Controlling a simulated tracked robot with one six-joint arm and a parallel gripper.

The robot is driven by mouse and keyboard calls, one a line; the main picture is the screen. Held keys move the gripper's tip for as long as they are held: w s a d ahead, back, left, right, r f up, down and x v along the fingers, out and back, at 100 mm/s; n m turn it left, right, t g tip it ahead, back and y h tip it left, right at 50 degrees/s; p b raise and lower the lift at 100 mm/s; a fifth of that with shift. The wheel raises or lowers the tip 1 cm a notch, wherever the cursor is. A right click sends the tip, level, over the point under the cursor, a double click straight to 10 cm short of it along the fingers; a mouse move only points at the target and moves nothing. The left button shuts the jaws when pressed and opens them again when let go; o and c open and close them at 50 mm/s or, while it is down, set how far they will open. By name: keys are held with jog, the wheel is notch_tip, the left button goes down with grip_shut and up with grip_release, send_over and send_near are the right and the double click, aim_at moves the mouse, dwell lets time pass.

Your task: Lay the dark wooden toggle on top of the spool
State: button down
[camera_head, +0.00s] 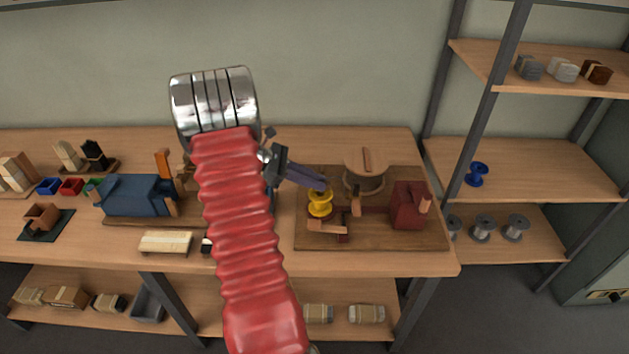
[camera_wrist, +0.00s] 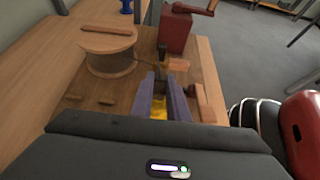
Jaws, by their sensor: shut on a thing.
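A brown wooden bar, which looks like the toggle (camera_head: 367,158), lies flat across the top of a large pale wooden spool (camera_head: 352,181) at the back of the brown board. In the wrist view the toggle (camera_wrist: 110,29) rests on the disc-shaped top of the large spool (camera_wrist: 105,66), at upper left. My gripper (camera_head: 323,188) is apart from both, in front and to the left of them. Its blue-grey fingers (camera_wrist: 166,110) are shut on a small yellow spool (camera_head: 320,205), which shows partly between them in the wrist view (camera_wrist: 160,108). The fingers hide much of it.
A dark red box (camera_head: 408,206) with a crank stands to the right on the board (camera_head: 385,240). Small wooden blocks stand near my gripper. A blue machine (camera_head: 138,195) sits to the left. Shelves at right hold a blue spool (camera_head: 477,174) and several grey spools.

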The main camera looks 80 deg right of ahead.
jog(key=shift+f, duration=0.95)
dwell(0.7)
jog(key=c, duration=1.6)
grip_release()
jog(key=shift+c, duration=0.2)
jog(key=v, duration=1.3)
jog(key=shift+w, duration=0.45)
